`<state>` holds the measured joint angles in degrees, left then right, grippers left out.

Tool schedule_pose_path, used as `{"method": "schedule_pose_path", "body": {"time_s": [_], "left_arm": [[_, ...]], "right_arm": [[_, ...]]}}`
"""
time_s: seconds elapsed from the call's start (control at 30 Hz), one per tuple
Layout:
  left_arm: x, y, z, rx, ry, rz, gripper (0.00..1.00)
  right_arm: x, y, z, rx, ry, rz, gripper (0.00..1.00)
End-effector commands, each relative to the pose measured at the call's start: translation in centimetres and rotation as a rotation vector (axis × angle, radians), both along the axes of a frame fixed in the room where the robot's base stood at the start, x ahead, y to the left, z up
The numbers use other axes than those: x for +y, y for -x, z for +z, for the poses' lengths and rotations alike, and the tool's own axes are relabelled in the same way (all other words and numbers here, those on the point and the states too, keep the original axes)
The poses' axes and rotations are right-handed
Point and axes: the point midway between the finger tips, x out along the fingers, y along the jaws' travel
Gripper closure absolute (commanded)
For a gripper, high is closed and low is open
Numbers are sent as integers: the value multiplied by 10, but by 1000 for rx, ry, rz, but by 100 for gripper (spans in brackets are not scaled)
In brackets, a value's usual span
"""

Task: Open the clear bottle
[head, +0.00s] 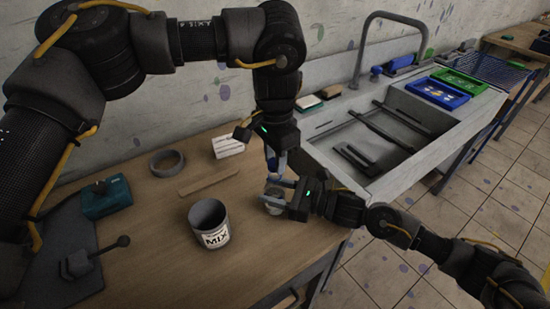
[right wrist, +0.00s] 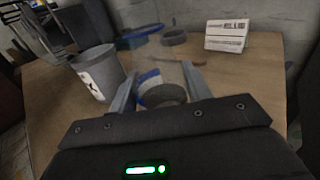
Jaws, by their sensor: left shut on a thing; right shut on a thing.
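The clear bottle (head: 274,207) stands near the right edge of the wooden table. It also shows, see-through with a blue and white band, in the right wrist view (right wrist: 160,94). My right gripper (head: 275,190) comes in from the right and is shut on the bottle's body, one finger on each side. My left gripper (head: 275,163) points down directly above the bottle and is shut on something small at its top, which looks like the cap. The fingers mostly hide the cap, so I cannot tell whether it is loose.
A grey cup marked MIX (head: 209,224) stands left of the bottle. A dark ring (head: 167,163), a white card (head: 228,146), a flat wooden strip (head: 208,181) and a teal device (head: 105,198) lie farther left and back. A sink (head: 400,122) adjoins on the right.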

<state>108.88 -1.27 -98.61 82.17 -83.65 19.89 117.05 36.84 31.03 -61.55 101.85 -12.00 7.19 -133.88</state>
Motion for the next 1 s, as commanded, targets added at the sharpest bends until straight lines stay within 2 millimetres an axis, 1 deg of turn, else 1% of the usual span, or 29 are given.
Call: {"method": "schedule_pose_path", "body": {"time_s": [0.17,0.4,0.5,0.77,0.8,0.97,1.0], "left_arm": [[0,0,2,0,0,0,98],[0,-1,30,-3,1,1,98],[0,0,38,-2,0,1,98],[0,0,40,1,-1,0,98],[0,0,40,0,0,0,98],[0,0,40,0,0,0,98],[0,0,40,0,0,0,98]], "right_arm": [[0,0,-1,1,1,0,100],[0,0,-1,0,1,0,100],[0,0,-1,0,1,0,100],[0,0,-1,0,1,0,100],[0,0,-1,0,1,0,47],[0,0,0,0,1,0,27],[0,0,0,0,1,0,26]]}}
